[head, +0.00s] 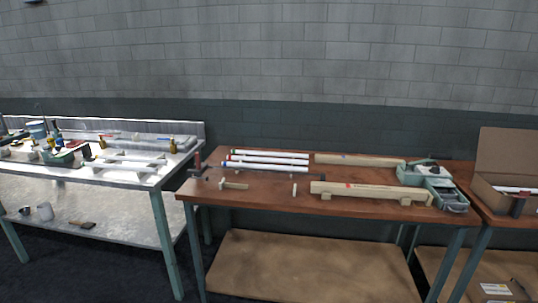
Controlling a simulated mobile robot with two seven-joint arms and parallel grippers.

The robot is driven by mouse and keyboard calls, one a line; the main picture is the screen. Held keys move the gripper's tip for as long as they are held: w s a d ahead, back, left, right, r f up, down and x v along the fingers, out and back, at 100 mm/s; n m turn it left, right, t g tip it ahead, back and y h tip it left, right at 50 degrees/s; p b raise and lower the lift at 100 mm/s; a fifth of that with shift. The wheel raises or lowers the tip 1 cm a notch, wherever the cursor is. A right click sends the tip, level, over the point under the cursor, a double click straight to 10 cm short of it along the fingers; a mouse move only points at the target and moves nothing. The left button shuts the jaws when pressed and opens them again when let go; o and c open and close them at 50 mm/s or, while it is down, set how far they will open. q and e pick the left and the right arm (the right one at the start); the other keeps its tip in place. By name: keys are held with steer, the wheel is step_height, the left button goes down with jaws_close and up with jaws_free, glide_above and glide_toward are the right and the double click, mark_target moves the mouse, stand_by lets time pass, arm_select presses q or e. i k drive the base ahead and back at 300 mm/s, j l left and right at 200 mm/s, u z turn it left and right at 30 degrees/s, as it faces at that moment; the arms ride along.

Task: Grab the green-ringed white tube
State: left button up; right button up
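Several white tubes lie side by side at the back left of the brown wooden table, in the head view. The rearmost white tube (272,154) seems to have a green ring at its left end; the mark is very small. A tube (270,160) just in front of it and another tube (265,166) nearest the front show dark blue or red marks at their left ends. Neither of my grippers is in view.
The wooden table (270,192) also bears two long wooden beams (365,189) (350,160), a grey-green tool (440,190) and a clamp (232,184). A cluttered metal bench (110,180) stands left. An open cardboard box (500,150) stands right. Floor shows between bench and table.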

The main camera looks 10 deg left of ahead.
mark_target(234, 151)
steer(key=i+l+u, duration=0.15)
steer(key=i, duration=0.3)
steer(key=i+l+u, duration=0.2)
steer(key=i, duration=0.2)
steer(key=i+l+u, duration=0.15)
steer(key=i, duration=0.3)
